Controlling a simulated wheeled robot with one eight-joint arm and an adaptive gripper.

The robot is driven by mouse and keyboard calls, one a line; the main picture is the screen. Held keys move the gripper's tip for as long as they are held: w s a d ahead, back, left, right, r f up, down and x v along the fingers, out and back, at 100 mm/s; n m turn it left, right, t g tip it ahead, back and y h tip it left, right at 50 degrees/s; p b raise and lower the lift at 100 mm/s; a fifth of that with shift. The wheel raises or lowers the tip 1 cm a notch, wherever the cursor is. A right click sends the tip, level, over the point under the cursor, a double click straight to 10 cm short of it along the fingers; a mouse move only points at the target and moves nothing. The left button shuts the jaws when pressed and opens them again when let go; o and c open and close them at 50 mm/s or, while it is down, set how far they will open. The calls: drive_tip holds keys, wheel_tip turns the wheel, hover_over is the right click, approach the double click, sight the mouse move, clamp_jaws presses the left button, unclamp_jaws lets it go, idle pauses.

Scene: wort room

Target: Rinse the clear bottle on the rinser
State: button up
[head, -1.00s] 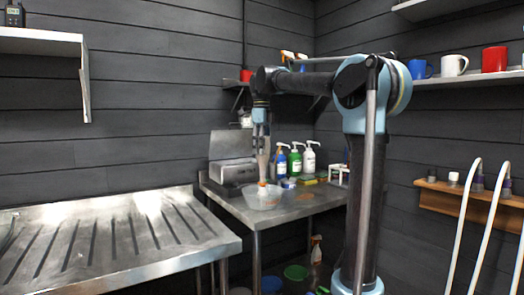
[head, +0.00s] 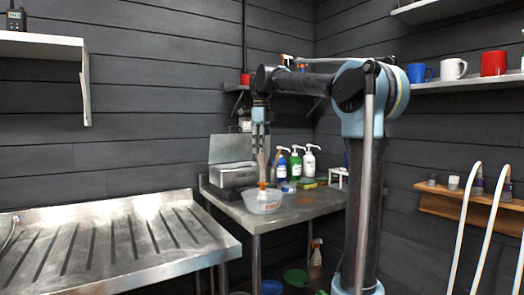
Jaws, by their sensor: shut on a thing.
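My gripper (head: 261,145) hangs straight down over the steel bench at the back and is shut on the clear bottle (head: 262,164). The bottle is small and pale, nearly see-through, and held roughly upright on its axis; I cannot tell which end is down. Directly below it is a clear bowl with red lettering (head: 264,206), which looks like the rinser. An orange part (head: 262,186) stands in the bowl's middle, right under the bottle. I cannot tell whether the bottle touches it.
A steel box with a raised lid (head: 233,176) stands to the left. A grooved draining table (head: 110,250) fills the front left. Mugs (head: 453,67) stand on the right shelf.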

drive_tip(key=shift+f, duration=1.05)
drive_tip(key=shift+r, duration=0.2)
idle(0.3)
drive_tip(key=shift+r, duration=0.85)
drive_tip(key=shift+f, duration=0.8)
idle(1.0)
drive_tip(key=shift+r, duration=0.9)
drive_tip(key=shift+r, duration=3.4)
